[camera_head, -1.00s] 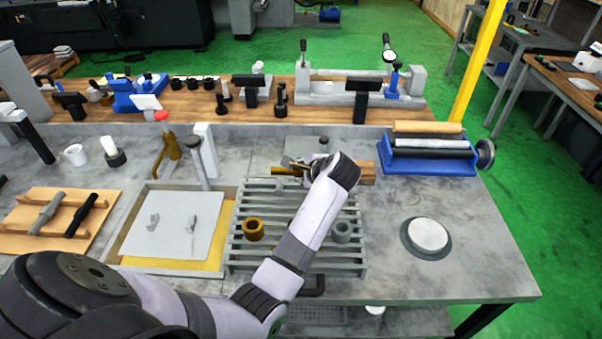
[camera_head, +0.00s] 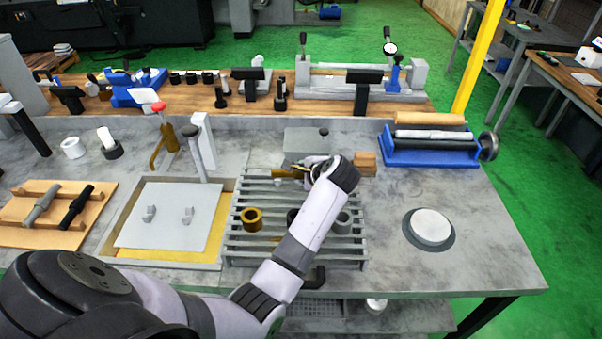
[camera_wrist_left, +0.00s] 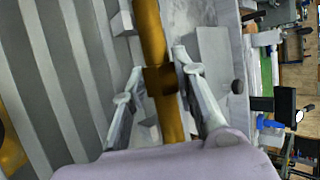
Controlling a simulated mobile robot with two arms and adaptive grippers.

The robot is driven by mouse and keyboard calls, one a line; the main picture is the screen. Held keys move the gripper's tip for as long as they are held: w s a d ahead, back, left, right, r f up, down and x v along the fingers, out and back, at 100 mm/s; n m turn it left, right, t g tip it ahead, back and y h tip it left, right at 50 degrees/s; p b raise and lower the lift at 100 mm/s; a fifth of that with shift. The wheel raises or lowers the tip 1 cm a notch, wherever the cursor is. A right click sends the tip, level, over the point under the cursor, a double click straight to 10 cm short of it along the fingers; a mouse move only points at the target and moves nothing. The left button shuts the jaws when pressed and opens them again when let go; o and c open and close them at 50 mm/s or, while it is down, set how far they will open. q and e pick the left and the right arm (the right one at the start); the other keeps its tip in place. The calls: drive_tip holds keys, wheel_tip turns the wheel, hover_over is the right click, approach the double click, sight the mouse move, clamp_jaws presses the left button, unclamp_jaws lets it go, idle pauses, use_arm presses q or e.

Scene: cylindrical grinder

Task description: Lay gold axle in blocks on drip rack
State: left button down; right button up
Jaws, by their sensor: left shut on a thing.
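My left gripper (camera_wrist_left: 160,88) is shut on the gold axle (camera_wrist_left: 150,30), at its thicker collar. The axle runs up and down in the left wrist view, beside and partly over the slats of the grey drip rack (camera_wrist_left: 60,75). In the head view the left gripper (camera_head: 297,172) is at the rack's far edge, with a bit of the gold axle (camera_head: 282,173) showing to its left. The drip rack (camera_head: 255,262) lies under my arm. A small grey block (camera_wrist_left: 122,22) shows beside the axle; whether the axle touches it I cannot tell. The right gripper is not in view.
On the rack stand a gold ring (camera_head: 252,219), a dark ring (camera_head: 293,217) and a grey ring (camera_head: 343,221). A blue roller stand (camera_head: 432,158) and a round disc (camera_head: 430,226) are to the right.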

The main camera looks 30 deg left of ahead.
use_arm(q)
drive_tip(key=c, duration=1.7)
unclamp_jaws()
drive_tip(key=shift+r, duration=0.15)
drive_tip(key=o, duration=0.5)
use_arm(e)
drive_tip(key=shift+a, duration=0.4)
use_arm(q)
drive_tip(key=shift+s+f, duration=0.1)
drive_tip(key=shift+f, duration=0.15)
drive_tip(key=shift+d+r, duration=0.15)
drive_tip(key=shift+d, duration=0.05)
drive_tip(key=v, duration=1.1)
drive_tip(key=shift+r, duration=0.4)
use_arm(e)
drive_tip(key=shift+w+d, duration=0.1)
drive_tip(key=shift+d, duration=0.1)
use_arm(q)
drive_tip(key=shift+d, duration=0.15)
